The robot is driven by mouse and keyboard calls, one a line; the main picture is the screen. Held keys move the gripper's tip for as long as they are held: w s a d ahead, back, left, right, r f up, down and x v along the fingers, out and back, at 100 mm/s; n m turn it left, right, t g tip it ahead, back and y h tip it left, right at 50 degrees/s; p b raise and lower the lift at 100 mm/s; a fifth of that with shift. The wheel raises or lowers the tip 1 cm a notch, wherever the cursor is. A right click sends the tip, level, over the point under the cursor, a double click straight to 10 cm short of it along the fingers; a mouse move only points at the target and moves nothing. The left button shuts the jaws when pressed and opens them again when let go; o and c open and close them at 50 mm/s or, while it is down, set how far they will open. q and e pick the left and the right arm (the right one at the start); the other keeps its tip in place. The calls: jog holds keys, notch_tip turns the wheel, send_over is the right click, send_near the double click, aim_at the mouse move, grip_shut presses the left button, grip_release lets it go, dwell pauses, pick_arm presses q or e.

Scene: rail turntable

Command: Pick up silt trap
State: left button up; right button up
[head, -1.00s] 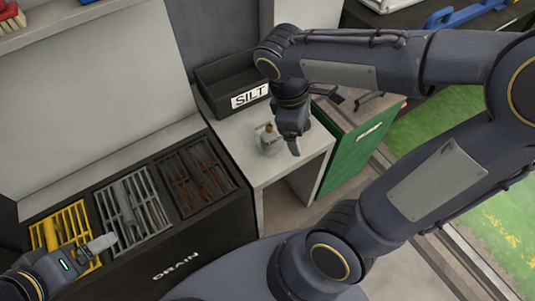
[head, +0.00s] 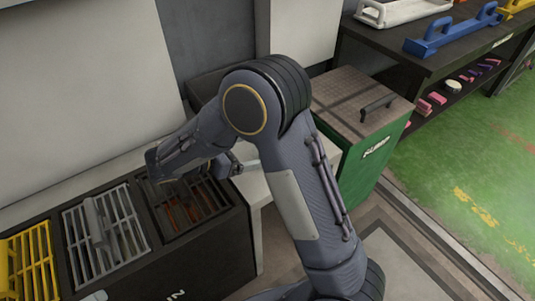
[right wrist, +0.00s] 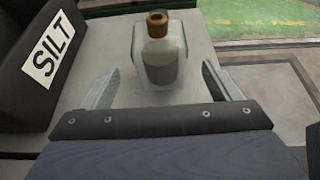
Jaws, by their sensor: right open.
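The silt trap (right wrist: 160,55), a small clear bottle with a brown cap and greyish contents, stands upright on the pale counter (right wrist: 200,60) in the right wrist view. My right gripper (right wrist: 160,75) is open, with one finger on each side in front of the bottle; no contact shows. In the head view my right gripper (head: 248,166) is low over the counter, and my arm hides the bottle. Only a pale fingertip of my left gripper (head: 96,296) shows at the bottom edge; its jaw state is unclear.
A black bin labelled SILT (right wrist: 40,60) stands left of the bottle. Drain grates (head: 103,235) lie left of the counter in the head view. A green cabinet (head: 370,165) with a handled lid stands to the right. Green floor lies beyond.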

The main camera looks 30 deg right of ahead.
jog(key=x, duration=0.2)
jog(key=shift+d+f, duration=0.2)
jog(key=shift+f, duration=0.1)
jog(key=b+x, duration=0.2)
jog(key=x, duration=0.3)
jog(key=c, duration=1.3)
jog(key=shift+r, duration=0.15)
